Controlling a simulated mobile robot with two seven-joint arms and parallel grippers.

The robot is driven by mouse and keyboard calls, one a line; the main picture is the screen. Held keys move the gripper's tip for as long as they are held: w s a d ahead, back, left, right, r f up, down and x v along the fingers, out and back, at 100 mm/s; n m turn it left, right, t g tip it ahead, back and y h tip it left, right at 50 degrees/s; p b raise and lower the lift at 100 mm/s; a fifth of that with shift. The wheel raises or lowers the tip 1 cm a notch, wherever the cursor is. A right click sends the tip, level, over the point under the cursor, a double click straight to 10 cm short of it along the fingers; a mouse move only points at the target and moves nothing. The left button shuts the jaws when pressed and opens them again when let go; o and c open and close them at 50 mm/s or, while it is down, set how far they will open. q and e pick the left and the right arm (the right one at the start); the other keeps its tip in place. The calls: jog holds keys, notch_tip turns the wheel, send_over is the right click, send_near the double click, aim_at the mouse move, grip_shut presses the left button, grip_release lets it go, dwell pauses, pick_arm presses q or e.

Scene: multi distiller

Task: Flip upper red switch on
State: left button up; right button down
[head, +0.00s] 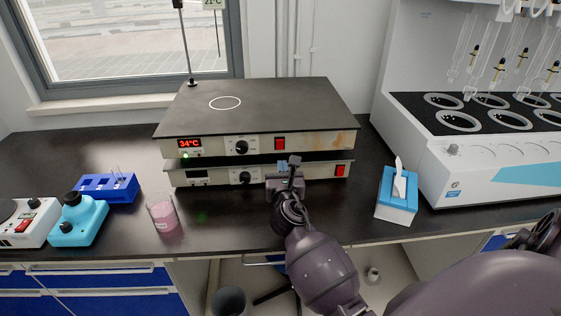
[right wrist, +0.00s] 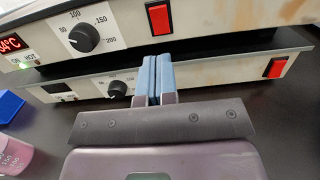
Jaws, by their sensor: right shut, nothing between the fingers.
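The upper red switch (head: 280,144) is on the front panel of the upper hot plate (head: 300,144), right of its black knob. It also shows in the right wrist view (right wrist: 159,18), just above my fingertips. The upper display reads 34°C, with a green light below it. A lower red switch (head: 341,170) is on the lower unit (head: 310,172), whose display is dark. My right gripper (head: 290,163) is shut and empty in front of the panels, below the upper switch. In the right wrist view its blue fingertips (right wrist: 157,62) are together, apart from the switch. My left gripper is not in view.
A pink-filled beaker (head: 162,213), a blue rack (head: 106,187) and a turquoise device (head: 77,220) stand to the left. A blue tissue box (head: 397,194) and a large white apparatus (head: 480,165) stand to the right. The counter directly before the hot plates is mostly clear.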

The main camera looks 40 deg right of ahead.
jog(key=v, duration=0.7)
jog(key=shift+f+m, duration=0.1)
jog(key=shift+m, duration=0.2)
jog(key=a+f+m+y, duration=0.1)
jog(key=m, duration=0.4)
jog(key=a+f+m+y, duration=0.1)
jog(key=m+y, duration=0.1)
jog(key=m, duration=0.4)
jog(key=a+f+m+y, duration=0.1)
jog(key=a+f+m, duration=0.1)
jog(key=m, duration=0.4)
jog(key=shift+s+y, duration=0.35)
jog(key=shift+y, duration=0.05)
jog(key=s+a+f+m+g+y, duration=0.1)
jog(key=s+f+m+g+y, duration=0.1)
jog(key=s+f+m, duration=0.3)
jog(key=s+a+f+m+g+y, duration=0.2)
jog(key=s+f+m, duration=0.4)
jog(key=s+f, duration=0.4)
jog(key=s+g, duration=0.1)
jog(key=s, duration=0.5)
jog(key=shift+s+a+f+y, duration=0.2)
jog(key=shift+f+y, duration=0.1)
jog(key=shift+f, duration=0.1)
